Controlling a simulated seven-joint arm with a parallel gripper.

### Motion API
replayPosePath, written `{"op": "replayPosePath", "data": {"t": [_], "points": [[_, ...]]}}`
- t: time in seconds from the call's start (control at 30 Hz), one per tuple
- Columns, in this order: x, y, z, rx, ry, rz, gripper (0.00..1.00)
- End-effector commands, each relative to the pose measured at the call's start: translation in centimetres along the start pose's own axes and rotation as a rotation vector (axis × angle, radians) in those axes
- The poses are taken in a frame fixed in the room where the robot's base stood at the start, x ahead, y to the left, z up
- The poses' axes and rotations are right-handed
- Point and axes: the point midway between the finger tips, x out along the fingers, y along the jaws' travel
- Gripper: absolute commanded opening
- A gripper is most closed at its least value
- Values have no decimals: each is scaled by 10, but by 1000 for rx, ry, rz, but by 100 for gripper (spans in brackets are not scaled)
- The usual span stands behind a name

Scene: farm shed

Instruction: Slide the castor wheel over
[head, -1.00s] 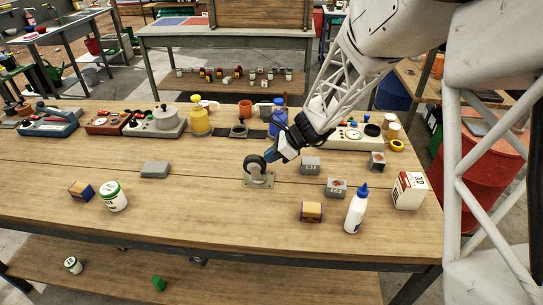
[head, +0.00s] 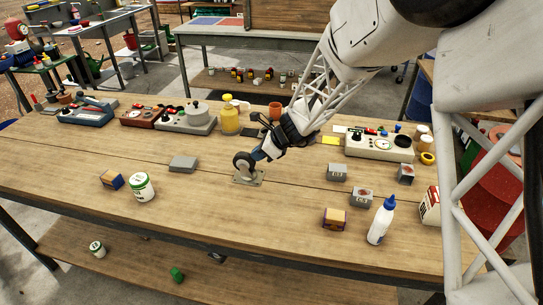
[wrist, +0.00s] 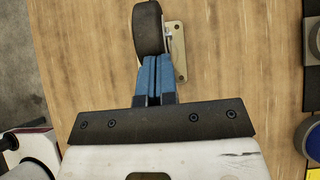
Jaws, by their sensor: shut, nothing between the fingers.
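The castor wheel (head: 243,160) stands upright on the wooden workbench, its dark wheel above a flat metal mounting plate (head: 248,178). My gripper (head: 257,156) is at the right side of the wheel, with its blue fingers together and nothing between them. In the wrist view the fingers (wrist: 152,62) point at the dark wheel (wrist: 148,28) and appear to touch it or come very close. The plate (wrist: 179,50) shows partly to the right of the fingers.
A grey block (head: 183,164) lies left of the castor. To the right are grey boxes (head: 337,172), a glue bottle (head: 381,220) and a small orange-topped box (head: 334,218). The bench in front is clear.

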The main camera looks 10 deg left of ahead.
Motion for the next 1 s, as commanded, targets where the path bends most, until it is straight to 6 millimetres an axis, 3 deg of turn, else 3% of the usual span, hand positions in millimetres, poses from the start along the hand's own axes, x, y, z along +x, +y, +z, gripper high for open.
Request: {"op": "replayPosePath", "data": {"t": [0.43,1.0], "points": [[49,1,47,0,1,2,0],[53,1,51,1,0,1,0]]}}
